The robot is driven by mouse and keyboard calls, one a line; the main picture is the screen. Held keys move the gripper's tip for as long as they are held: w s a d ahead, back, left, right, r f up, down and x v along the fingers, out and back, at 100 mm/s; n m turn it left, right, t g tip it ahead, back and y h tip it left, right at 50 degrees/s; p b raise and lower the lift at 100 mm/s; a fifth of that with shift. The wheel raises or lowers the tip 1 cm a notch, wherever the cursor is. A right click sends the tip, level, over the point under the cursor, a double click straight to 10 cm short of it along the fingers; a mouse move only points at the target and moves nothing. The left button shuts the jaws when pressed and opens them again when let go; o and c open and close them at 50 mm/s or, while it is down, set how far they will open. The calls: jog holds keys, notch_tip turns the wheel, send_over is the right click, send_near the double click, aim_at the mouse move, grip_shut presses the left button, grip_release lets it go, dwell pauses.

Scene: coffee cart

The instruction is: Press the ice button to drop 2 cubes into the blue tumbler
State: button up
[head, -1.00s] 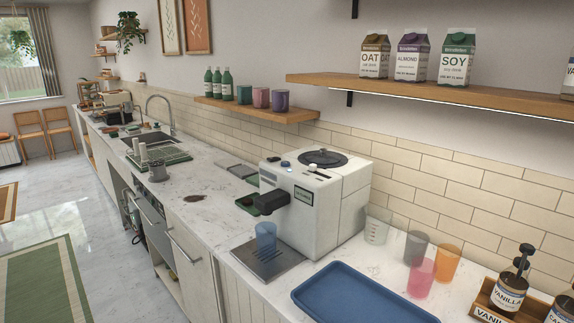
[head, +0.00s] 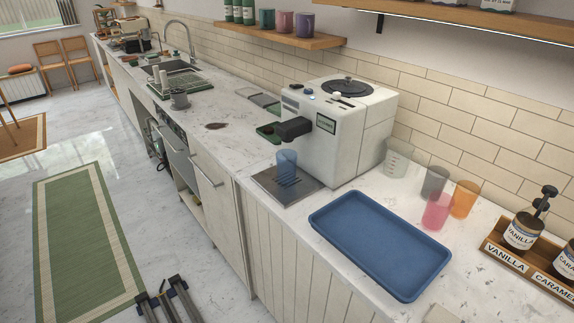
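The white machine (head: 345,135) stands on the counter against the tiled wall, with a round dark lid (head: 347,88) on top. A small blue button (head: 310,97) sits on its top near the front edge, with other small controls around it. A black spout (head: 294,129) sticks out from its front. The translucent blue tumbler (head: 287,166) stands upright on the drip tray (head: 268,187) below the spout. No ice cubes can be made out in the tumbler.
An empty blue tray (head: 380,243) lies on the counter in front of the machine. To its right are a clear measuring cup (head: 397,160), grey (head: 434,183), orange (head: 463,200) and pink (head: 437,212) cups, and a syrup rack (head: 515,258). A shelf (head: 255,32) hangs behind.

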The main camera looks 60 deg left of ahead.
dwell(0.3)
grip_shut()
dwell(1.1)
